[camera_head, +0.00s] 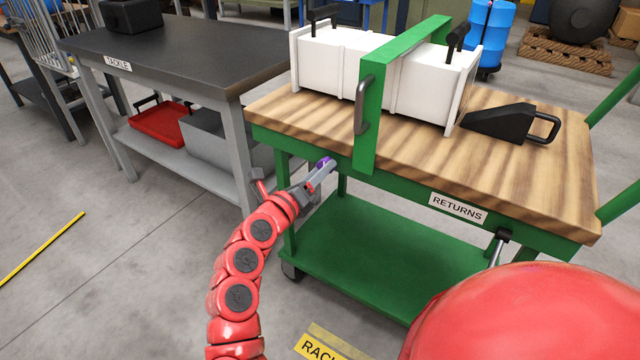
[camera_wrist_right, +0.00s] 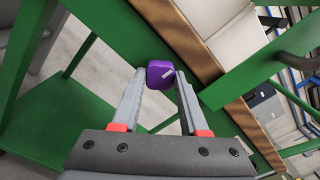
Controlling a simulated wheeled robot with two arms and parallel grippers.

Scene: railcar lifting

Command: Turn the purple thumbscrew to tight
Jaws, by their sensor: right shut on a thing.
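The purple thumbscrew (camera_head: 325,163) is at the front edge of the green returns cart (camera_head: 400,262), left of the green upright frame (camera_head: 370,110). My right gripper (camera_head: 320,174) reaches up to it from the lower left. In the right wrist view the thumbscrew (camera_wrist_right: 160,75) is a rounded purple knob with a short pale mark on its face. It sits between the two fingertips of my right gripper (camera_wrist_right: 159,84), which is shut on it. The fingers hide part of its sides. My left gripper is not in view.
On the cart's wooden top stand a white case (camera_head: 335,65) under the green frame and a black wedge with a handle (camera_head: 505,122). The dark-topped tackle table (camera_head: 180,50) stands close on the left. Open floor (camera_head: 130,270) lies left of my arm.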

